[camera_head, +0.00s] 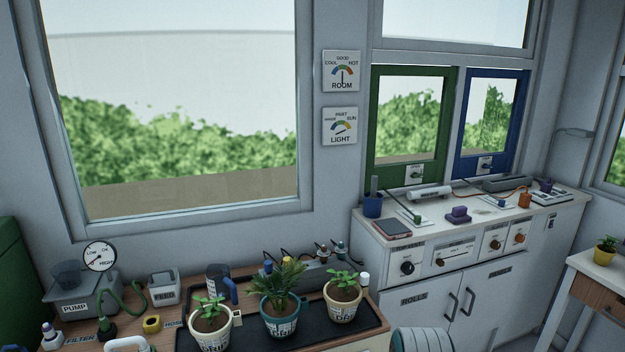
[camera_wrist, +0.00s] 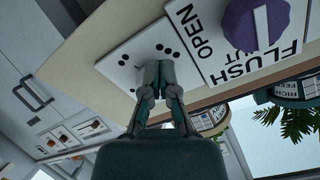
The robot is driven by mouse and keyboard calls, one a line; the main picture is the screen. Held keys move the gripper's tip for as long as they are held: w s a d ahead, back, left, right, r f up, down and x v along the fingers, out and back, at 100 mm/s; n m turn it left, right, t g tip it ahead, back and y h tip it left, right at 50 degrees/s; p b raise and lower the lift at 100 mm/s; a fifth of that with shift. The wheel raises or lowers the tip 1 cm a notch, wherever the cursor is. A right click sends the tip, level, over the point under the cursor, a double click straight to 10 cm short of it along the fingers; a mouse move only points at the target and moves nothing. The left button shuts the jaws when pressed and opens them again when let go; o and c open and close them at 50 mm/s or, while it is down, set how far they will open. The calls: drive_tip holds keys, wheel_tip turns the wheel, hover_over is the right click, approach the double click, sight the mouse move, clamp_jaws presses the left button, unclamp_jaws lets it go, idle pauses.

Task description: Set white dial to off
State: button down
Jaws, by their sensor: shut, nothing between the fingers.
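My gripper (camera_wrist: 160,68) shows in the wrist view with its two fingers together and nothing between them. The fingertips are over a white plate (camera_wrist: 124,62) with black dots, and they hide part of it. I cannot tell whether they touch it. No white dial can be made out clearly; one may be hidden behind the fingers. My gripper does not show clearly in the head view. On the white cabinet (camera_head: 372,250) in the head view are a black knob (camera_head: 407,268) and orange-brown knobs (camera_head: 519,238).
A purple knob (camera_wrist: 256,22) on a plate marked OPEN, SHUT and FLUSH is beside the dotted plate. Potted plants (camera_head: 282,309) stand on a dark tray (camera_head: 250,340). A pump (camera_head: 84,300) with a gauge is at left. A purple block (camera_head: 458,214) sits on the cabinet top.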

drive_tip(key=shift+w+d+f, duration=0.1)
drive_tip(key=shift+d+f, duration=0.2)
drive_tip(key=shift+d, duration=0.4)
drive_tip(key=shift+w+d, duration=0.1)
drive_tip(key=shift+d, duration=0.25)
idle(0.4)
drive_tip(key=shift+f, duration=0.15)
drive_tip(key=v, duration=0.6)
drive_tip(key=shift+s+f, duration=0.2)
drive_tip(key=shift+f, duration=0.1)
